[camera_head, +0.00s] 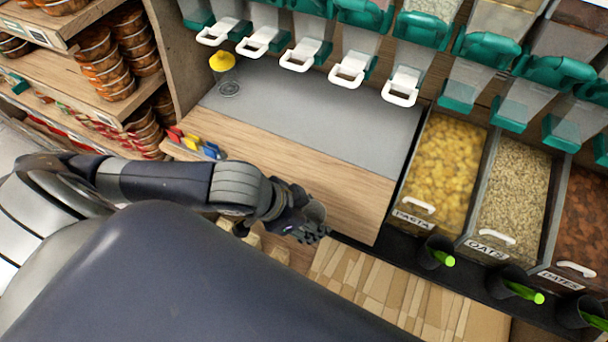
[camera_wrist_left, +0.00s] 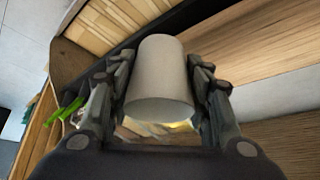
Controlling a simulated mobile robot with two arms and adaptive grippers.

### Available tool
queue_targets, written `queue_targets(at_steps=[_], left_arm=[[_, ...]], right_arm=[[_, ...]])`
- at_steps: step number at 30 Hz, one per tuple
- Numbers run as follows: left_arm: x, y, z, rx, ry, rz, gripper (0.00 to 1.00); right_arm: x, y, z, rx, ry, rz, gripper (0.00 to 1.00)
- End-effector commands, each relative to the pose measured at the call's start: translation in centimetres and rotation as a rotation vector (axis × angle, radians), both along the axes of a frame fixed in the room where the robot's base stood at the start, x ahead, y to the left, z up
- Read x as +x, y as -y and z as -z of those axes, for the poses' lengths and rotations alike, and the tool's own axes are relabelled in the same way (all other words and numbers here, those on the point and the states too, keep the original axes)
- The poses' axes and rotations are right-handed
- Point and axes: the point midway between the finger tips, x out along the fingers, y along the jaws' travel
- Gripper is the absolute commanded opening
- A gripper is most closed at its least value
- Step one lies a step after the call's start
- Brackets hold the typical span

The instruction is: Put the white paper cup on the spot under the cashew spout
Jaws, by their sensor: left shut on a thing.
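The white paper cup (camera_wrist_left: 160,75) is between the two fingers of my left gripper (camera_wrist_left: 160,92) in the left wrist view, and the fingers are shut on its sides. In the head view my left gripper (camera_head: 314,226) is over the front edge of the wooden counter, and the cup is hard to make out there. A row of dispensers with teal parts and white handles (camera_head: 300,54) hangs above the back of the counter. I cannot read which one is the cashew spout. My right gripper is not in view.
The grey counter surface (camera_head: 310,110) under the spouts is mostly clear. A yellow funnel-like thing (camera_head: 222,62) stands at its left end, with coloured clips (camera_head: 195,144) in front. Bins of pasta (camera_head: 445,170), oats (camera_head: 510,195) and dates (camera_head: 585,220) are on the right.

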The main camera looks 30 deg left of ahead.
Motion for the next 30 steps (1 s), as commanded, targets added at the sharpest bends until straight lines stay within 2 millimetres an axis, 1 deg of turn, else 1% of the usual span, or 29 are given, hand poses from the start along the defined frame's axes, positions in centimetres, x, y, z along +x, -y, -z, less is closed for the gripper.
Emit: queue_targets(at_steps=[4, 8, 9, 10, 18, 21, 25, 28, 30], left_arm=[[0.7, -0.6, 0.8, 0.004, 0.005, 0.007, 0.36], [2.4, -1.6, 1.2, 0.004, 0.010, 0.006, 0.36], [3.3, -2.4, 0.6, 0.007, 0.005, 0.001, 0.36], [4.0, -2.8, 0.6, 0.007, 0.005, 0.001, 0.36], [10.0, -6.6, 1.2, 0.002, 0.003, 0.000, 0.36], [11.6, -7.6, 1.4, 0.001, 0.002, 0.001, 0.36], [12.9, -8.4, 1.6, 0.001, 0.002, 0.005, 0.36], [13.3, -8.7, 1.7, 0.000, 0.001, 0.007, 0.36], [13.3, -8.7, 2.2, 0.000, 0.000, 0.007, 0.36]], right_arm=[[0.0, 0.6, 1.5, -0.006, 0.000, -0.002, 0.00], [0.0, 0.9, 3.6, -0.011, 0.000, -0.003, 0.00], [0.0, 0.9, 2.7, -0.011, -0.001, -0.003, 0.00], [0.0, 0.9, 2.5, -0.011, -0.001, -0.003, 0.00], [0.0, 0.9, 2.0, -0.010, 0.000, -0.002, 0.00], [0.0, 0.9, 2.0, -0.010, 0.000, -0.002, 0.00], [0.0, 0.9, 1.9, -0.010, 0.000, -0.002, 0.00], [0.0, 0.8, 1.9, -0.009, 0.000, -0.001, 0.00], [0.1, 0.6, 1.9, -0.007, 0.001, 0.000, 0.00]])
